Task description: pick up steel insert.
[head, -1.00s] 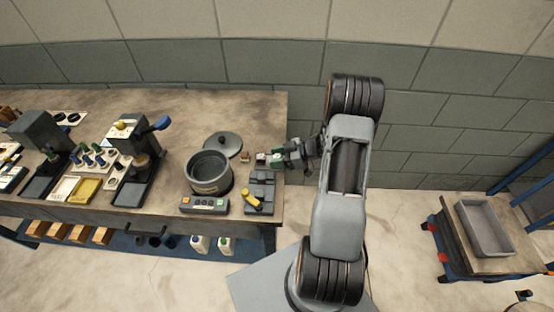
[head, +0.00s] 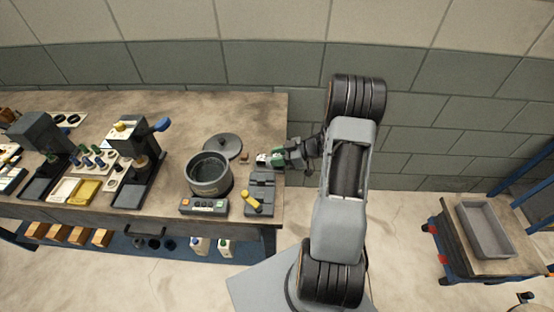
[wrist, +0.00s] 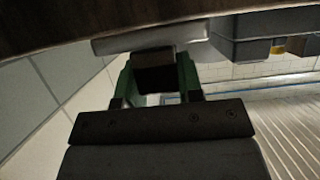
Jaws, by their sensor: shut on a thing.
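My gripper (head: 268,159), with green fingers, is at the right end of the bench, beyond the grey clamp-like fixture. In the wrist view my gripper (wrist: 156,75) is shut on a dark, blocky piece, which looks like the steel insert (wrist: 155,72). The piece sits between the two green fingers. In the head view it is too small and too covered by the fingers to make out clearly. I cannot tell whether it touches the bench.
The bench (head: 270,110) carries a grey pot (head: 209,175), its lid (head: 222,146), a button box (head: 204,206) and a fixture with a yellow handle (head: 252,198). A cart with a grey tray (head: 486,229) stands at right. Bench space behind my gripper is clear.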

